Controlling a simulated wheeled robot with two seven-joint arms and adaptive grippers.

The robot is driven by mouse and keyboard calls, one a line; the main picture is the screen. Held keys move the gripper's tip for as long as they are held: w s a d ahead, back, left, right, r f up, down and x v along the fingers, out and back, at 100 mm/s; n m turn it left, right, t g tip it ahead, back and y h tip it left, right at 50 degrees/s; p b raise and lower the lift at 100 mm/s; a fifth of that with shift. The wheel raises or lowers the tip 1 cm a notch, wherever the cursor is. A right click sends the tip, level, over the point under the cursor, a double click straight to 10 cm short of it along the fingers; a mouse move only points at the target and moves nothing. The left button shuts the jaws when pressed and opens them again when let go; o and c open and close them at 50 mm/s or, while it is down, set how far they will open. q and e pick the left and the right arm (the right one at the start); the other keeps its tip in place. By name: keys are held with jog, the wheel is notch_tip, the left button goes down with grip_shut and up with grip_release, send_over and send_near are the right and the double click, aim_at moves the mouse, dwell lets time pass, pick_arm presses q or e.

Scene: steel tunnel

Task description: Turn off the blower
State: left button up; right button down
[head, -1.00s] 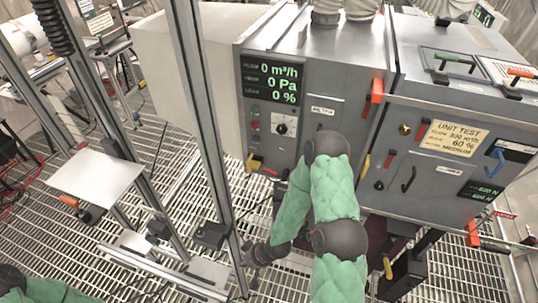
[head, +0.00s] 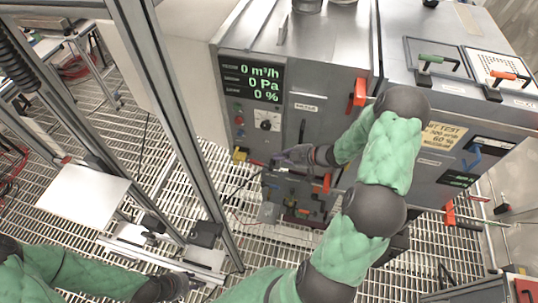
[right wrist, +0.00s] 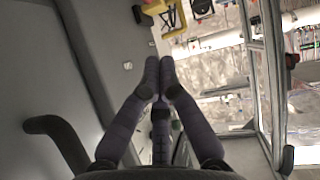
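The blower cabinet (head: 300,60) is grey, and its display (head: 251,77) reads 0 m³/h, 0 Pa and 0 %. Below the display are a dark rotary knob on a white plate (head: 266,124) and small coloured buttons (head: 239,120). A yellow switch part (head: 240,155) sits at the panel's lower left corner. My right gripper (head: 279,157) is in front of the lower panel, pointing left, apart from the knob. In the right wrist view its fingertips (right wrist: 160,66) are together with nothing between them, below a yellow part (right wrist: 173,18). My left gripper (head: 182,285) is low at left, its fingers unclear.
A metal upright (head: 180,120) stands left of the cabinet. A white plate (head: 82,194) is on the frame at left. Orange-handled levers (head: 359,92) stick out from the cabinet front. A dark handle (right wrist: 60,140) is near the gripper in the wrist view. Grating covers the floor.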

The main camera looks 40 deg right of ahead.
jog(key=b, duration=0.2)
send_near(252, 162)
jog(key=w+a+r, duration=0.2)
jog(key=w+a, duration=0.1)
jog(key=shift+w+d+f, duration=0.1)
jog(key=shift+w+f, duration=0.15)
jog(key=shift+f, duration=0.45)
jog(key=shift+w+d+f, duration=0.1)
jog(key=shift+w+f, duration=0.2)
jog(key=shift+f, duration=0.4)
jog(key=shift+w+d+f, duration=0.1)
jog(key=shift+w+f, duration=0.15)
jog(key=shift+f, duration=0.4)
jog(key=shift+a, duration=0.1)
jog(key=shift+w+a+f+g+p, duration=0.15)
jog(key=shift+w+a+g+p, duration=0.05)
jog(key=shift+g+p, duration=0.3)
jog(key=shift+w+f+h, duration=0.1)
jog(key=shift+f+h, duration=0.05)
jog(key=shift+h, duration=0.25)
jog(key=shift+w+a+f, duration=0.15)
jog(key=shift+w+f, duration=0.05)
jog(key=shift+f, duration=0.25)
jog(key=shift+r, duration=0.2)
